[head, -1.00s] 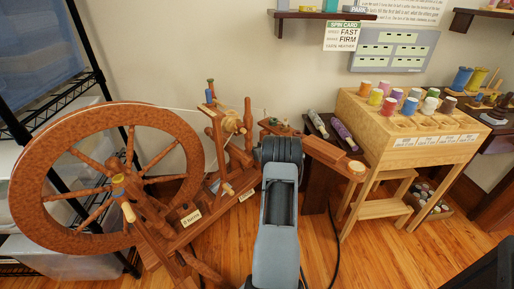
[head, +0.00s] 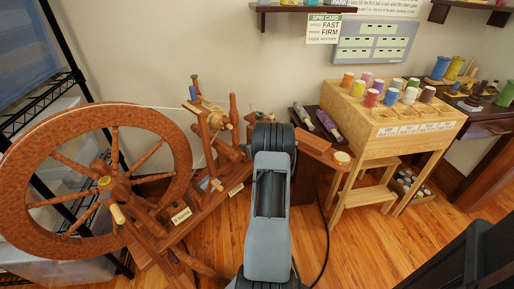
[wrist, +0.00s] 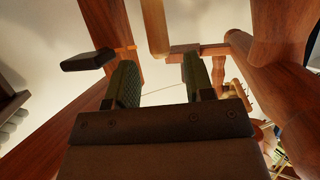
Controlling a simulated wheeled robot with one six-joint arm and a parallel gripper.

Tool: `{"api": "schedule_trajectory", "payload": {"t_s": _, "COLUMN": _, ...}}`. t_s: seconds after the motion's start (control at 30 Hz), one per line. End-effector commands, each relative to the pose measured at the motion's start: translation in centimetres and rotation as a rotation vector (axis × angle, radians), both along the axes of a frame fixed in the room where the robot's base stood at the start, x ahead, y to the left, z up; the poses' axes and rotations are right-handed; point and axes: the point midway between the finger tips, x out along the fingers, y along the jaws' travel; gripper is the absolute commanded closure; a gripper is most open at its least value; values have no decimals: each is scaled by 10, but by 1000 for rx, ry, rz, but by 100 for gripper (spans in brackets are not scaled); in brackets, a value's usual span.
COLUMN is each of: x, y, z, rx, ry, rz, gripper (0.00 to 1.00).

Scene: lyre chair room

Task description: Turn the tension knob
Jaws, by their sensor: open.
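The wooden spinning wheel (head: 172,150) stands at the left in the head view, with its flyer posts (head: 213,130) right of the drive wheel. Small knobs and pegs show on it, including a dark-tipped upright peg (head: 193,92) and a pale peg (head: 217,184) low on the frame. I cannot tell for sure which is the tension knob. In the head view my arm hides my gripper. In the wrist view my gripper (wrist: 160,80) is open with nothing between its fingers. Wooden posts (wrist: 275,85) surround it, and a dark block (wrist: 87,60) is beyond the left finger.
A wooden spool stand (head: 390,125) with several coloured spools is at the right. A small dark table (head: 308,108) with two bobbins is behind my arm. Black wire shelving (head: 70,60) is at the left. Bare wooden floor (head: 380,245) lies at the front right.

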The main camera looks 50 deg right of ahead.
Motion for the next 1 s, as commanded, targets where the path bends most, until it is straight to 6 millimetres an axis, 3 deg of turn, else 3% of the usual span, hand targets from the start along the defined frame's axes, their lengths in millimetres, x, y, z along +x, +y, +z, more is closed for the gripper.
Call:
{"api": "schedule_trajectory", "payload": {"t_s": 0.2, "x": -41, "y": 11, "z": 22, "rx": 0, "ry": -1, "rz": -2, "gripper": 52}}
{"api": "schedule_trajectory", "payload": {"t_s": 0.43, "x": -71, "y": 20, "z": 33, "rx": -1, "ry": 0, "rz": -1, "gripper": 52}}
{"api": "schedule_trajectory", "payload": {"t_s": 0.63, "x": -83, "y": 23, "z": 37, "rx": 0, "ry": -1, "rz": 0, "gripper": 52}}
{"api": "schedule_trajectory", "payload": {"t_s": 1.0, "x": -85, "y": 24, "z": 37, "rx": -2, "ry": -1, "rz": -1, "gripper": 52}}
